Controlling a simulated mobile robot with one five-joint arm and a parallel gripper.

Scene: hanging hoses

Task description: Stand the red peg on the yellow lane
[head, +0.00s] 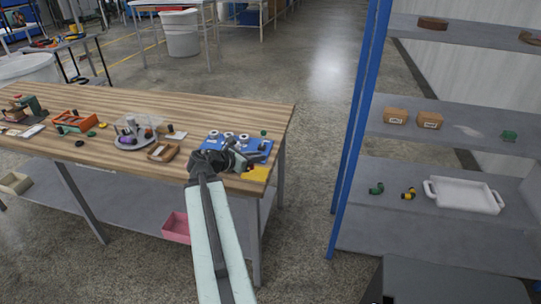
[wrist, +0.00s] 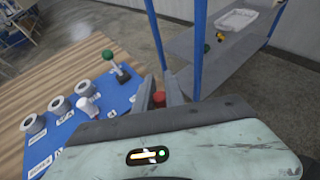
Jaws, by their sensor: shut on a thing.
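A red peg (wrist: 158,99) shows in the wrist view between the two fingers of my gripper (wrist: 161,90). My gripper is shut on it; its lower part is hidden. In the head view my gripper (head: 249,161) is over the right front corner of the wooden table, and I cannot make out the peg. The yellow lane (head: 257,174) is a yellow patch at the front right of the blue board (head: 262,147), just below and right of my gripper. I cannot tell the peg's height above it.
Several grey spools stand on the blue board, with a green-knobbed piece (wrist: 109,56) at its far end. A wooden tray (head: 163,152) and a round grey tray (head: 134,141) lie left on the table (head: 85,157). A blue-posted shelf (head: 455,115) stands to the right across open floor.

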